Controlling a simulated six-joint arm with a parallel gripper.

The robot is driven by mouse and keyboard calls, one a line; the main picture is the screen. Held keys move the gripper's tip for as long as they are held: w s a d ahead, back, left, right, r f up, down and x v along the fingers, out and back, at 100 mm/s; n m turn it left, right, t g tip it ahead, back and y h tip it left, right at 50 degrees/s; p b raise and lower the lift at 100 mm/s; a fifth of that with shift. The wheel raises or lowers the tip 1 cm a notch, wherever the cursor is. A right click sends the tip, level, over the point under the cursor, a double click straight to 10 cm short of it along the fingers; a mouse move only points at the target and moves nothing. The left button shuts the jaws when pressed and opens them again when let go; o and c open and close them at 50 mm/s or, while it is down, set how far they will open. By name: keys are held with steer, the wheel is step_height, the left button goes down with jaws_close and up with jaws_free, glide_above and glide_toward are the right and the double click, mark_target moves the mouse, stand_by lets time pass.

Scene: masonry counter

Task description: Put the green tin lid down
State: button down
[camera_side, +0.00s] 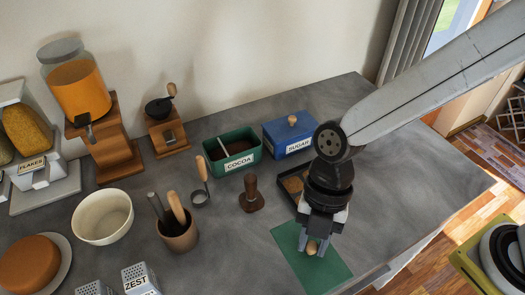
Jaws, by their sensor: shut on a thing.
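The green tin lid (326,270) is a flat green panel below my gripper, at the lower right of the counter. My gripper (311,246) points down and is shut on the lid's small wooden knob (312,248). I cannot tell whether the lid touches the counter or hangs just above it. The green COCOA tin (240,162) stands open further back, with dark powder and a scoop inside.
A blue SUGAR tin (298,145) with its lid on stands beside the cocoa tin. A dark tray (290,187) lies partly behind my gripper. A tamper (251,196) and a utensil pot (178,235) stand to the left. The counter (410,190) is clear to the right.

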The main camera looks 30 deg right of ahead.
mark_target(285, 236)
steer(key=shift+w+a+f, duration=0.5)
steer(key=shift+w+f, duration=0.05)
steer(key=shift+f, duration=0.35)
steer(key=shift+w+a+f, duration=0.5)
steer(key=shift+w+f, duration=0.05)
steer(key=shift+f, duration=0.3)
steer(key=shift+w+a+f, duration=0.5)
steer(key=shift+w+f, duration=0.05)
steer(key=shift+f, duration=0.35)
steer(key=shift+f, duration=0.1)
steer(key=shift+w+a+f, duration=0.1)
steer(key=shift+w+f, duration=0.05)
steer(key=shift+f, duration=1.6)
steer(key=shift+f, duration=0.15)
steer(key=shift+c, duration=2.4)
jaws_free()
steer(key=v, duration=1.2)
